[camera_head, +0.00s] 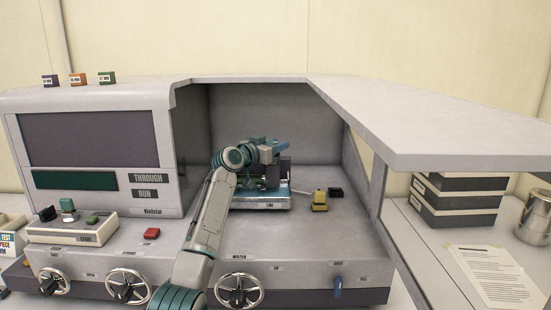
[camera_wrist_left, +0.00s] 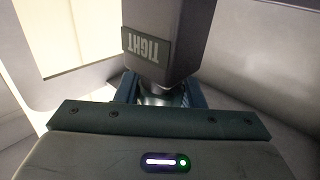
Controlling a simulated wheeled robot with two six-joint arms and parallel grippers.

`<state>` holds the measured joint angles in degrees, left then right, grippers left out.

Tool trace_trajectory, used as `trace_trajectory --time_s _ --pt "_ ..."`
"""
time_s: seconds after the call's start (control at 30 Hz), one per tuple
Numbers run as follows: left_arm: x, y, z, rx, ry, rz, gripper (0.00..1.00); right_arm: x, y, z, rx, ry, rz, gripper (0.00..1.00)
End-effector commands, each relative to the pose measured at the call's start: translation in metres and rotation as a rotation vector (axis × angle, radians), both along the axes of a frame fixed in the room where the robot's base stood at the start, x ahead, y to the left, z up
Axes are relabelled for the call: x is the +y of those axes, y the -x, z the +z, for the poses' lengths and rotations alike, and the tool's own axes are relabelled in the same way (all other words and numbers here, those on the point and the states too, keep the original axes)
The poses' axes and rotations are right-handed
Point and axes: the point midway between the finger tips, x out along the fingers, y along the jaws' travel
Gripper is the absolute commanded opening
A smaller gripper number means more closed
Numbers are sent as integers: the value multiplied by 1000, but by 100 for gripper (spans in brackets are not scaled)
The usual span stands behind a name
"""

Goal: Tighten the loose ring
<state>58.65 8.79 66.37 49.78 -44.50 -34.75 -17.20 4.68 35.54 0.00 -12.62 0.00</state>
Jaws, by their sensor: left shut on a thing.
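My left gripper (camera_head: 268,150) reaches into the open bay of the grey machine and is at the device on the blue-edged base plate (camera_head: 262,203). In the left wrist view the blue fingers (camera_wrist_left: 157,93) are shut on a small shiny metal part, which looks like the ring (camera_wrist_left: 155,98). It sits at the end of a dark grey block (camera_wrist_left: 165,30) with a "TIGHT" label (camera_wrist_left: 147,46). Most of the ring is hidden by the fingers and gripper body, so I cannot tell how far it is turned. My right gripper is not in view.
The bay has a side wall on the left and an overhanging grey top (camera_head: 430,125). A yellow part (camera_head: 319,201) and a black part (camera_head: 336,193) stand right of the plate. Handwheels (camera_head: 238,290) line the front. Boxes (camera_head: 455,205) and a metal canister (camera_head: 537,215) stand right.

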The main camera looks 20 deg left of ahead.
Motion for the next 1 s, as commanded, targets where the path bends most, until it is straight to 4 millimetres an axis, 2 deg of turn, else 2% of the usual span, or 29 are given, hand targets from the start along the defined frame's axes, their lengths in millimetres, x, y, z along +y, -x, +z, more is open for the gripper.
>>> trace_trajectory --time_s 0.03,0.1,0.4,0.57,1.0 --pt "1 0 -9 -2 1 -27 12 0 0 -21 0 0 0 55" --pt "1 0 -8 -2 0 -69 12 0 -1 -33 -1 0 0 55" --pt "-2 2 -5 0 1 -255 12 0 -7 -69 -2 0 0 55" --pt "-3 3 -3 1 2 -348 12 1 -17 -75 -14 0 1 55" --pt "-5 4 -1 2 0 -477 12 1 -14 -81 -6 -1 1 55"
